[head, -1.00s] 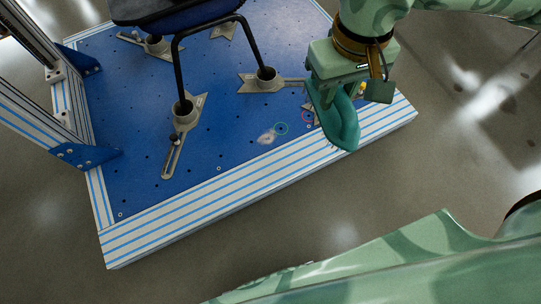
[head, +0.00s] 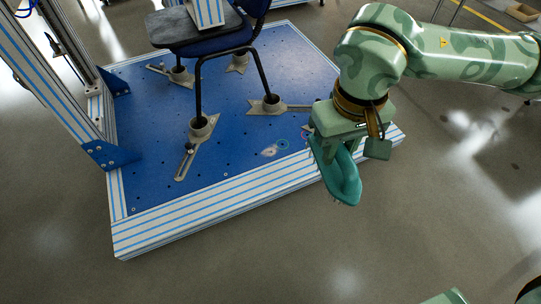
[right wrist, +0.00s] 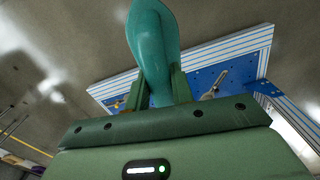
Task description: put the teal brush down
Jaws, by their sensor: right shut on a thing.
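The teal brush (head: 343,182) is in my right gripper (head: 338,158), with its bristles facing down and its rounded body toward the viewer. In the head view it overlaps the front right edge of the platform and the floor before it. The fingers close on it from both sides. In the right wrist view the brush (right wrist: 152,40) stands out beyond the gripper (right wrist: 160,90), held between the two green fingers. Its far end is cut off by the top of the picture. My left gripper is not in view.
A blue platform (head: 235,165) with a striped metal rim carries a chair (head: 205,50), its legs in grey clamps (head: 270,103). A striped post frame (head: 55,75) stands at left. A pale mark (head: 269,151) lies on the blue surface near the front. Open grey floor (head: 250,265) lies in front.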

